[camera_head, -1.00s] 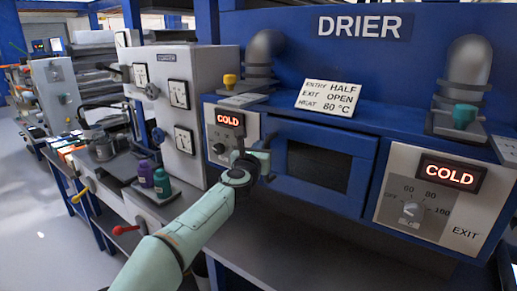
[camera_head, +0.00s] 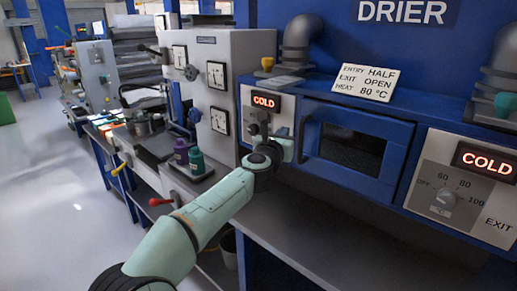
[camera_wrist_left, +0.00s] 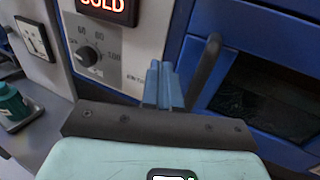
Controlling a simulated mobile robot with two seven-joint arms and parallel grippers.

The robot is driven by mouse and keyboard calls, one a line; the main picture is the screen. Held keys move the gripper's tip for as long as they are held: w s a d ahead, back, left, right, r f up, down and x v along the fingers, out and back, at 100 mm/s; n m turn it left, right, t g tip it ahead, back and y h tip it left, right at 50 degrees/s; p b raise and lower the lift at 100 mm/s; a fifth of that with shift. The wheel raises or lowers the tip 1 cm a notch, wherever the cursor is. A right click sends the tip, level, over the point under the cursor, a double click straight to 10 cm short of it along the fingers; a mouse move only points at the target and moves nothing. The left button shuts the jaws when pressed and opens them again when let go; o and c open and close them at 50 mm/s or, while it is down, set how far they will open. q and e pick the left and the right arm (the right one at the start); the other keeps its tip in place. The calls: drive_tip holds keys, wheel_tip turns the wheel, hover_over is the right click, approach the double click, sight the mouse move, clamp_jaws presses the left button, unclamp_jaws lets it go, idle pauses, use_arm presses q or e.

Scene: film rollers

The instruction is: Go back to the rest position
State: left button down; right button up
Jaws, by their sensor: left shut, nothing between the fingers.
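My left gripper (camera_head: 262,127) is in front of the entry panel of the blue drier (camera_head: 430,115) in the head view, with its arm coming up from the bottom left. In the left wrist view its two blue fingers (camera_wrist_left: 163,84) are together, with nothing between them. They point toward the drier front, between the entry heat dial (camera_wrist_left: 88,56) and the dark door handle (camera_wrist_left: 205,72). I cannot tell exactly how far they are from the front. My right gripper is not in view.
The drier door (camera_head: 345,150) appears shut. The exit panel (camera_head: 465,190) reads COLD, like the entry display (camera_head: 265,101). A red-handled lever (camera_head: 160,202) is nearby. Open floor (camera_head: 60,210) lies left.

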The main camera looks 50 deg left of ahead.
use_arm(q)
drive_tip(key=s+d, duration=0.1)
drive_tip(key=s, duration=0.7)
drive_tip(key=shift+s+d+b, duration=0.2)
drive_tip(key=shift+s+b, duration=0.1)
drive_tip(key=shift+b, duration=0.15)
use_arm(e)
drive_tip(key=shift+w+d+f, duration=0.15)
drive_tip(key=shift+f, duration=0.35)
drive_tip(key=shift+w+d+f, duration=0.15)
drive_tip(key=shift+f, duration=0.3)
use_arm(q)
drive_tip(key=shift+f, duration=0.1)
